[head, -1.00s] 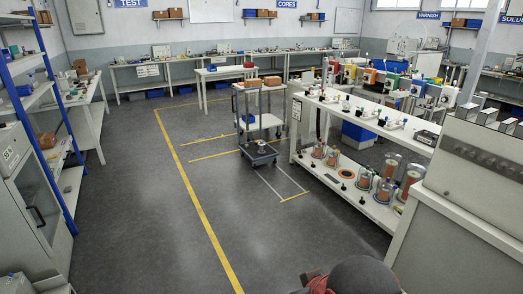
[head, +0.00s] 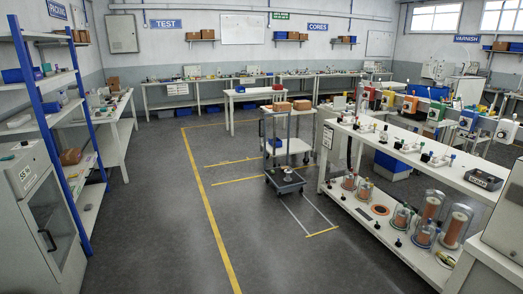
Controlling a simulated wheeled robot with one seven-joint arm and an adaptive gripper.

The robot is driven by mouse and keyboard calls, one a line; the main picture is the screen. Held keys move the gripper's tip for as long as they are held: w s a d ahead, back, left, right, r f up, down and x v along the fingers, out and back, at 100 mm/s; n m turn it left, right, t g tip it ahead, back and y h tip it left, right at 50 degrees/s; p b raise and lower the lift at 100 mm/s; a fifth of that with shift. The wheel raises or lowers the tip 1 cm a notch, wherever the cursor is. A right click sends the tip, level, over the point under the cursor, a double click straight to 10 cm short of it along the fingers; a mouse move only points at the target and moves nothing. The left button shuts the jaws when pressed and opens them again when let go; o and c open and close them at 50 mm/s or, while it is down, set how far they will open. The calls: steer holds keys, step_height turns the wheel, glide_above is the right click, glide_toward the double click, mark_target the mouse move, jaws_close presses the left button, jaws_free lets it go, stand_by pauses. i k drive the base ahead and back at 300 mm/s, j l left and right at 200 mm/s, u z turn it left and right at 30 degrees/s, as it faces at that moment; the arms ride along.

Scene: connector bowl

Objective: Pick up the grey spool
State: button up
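A small grey and pale object (head: 288,174), which may be the grey spool, sits on the low dark deck of a trolley (head: 285,185) in the middle of the head view. It is too small to tell for sure. Several copper-coloured spools, some under clear domes (head: 428,219), stand on the lower shelf of the long white bench at right. My gripper is not in view, so its state is hidden.
The long white bench (head: 430,172) is at right, a blue-posted rack (head: 85,95) and a grey cabinet (head: 42,215) at left. The grey floor (head: 150,225) between them is clear, with yellow lines.

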mark_target(288, 171)
steer(key=i+z, duration=0.35)
steer(key=i, duration=4.35)
steer(key=i+u, duration=0.3)
steer(key=i, duration=0.15)
steer(key=i+l+u, duration=0.25)
steer(key=i, duration=0.25)
steer(key=i+l+u, duration=0.3)
steer(key=i, duration=0.15)
steer(key=j, duration=0.1)
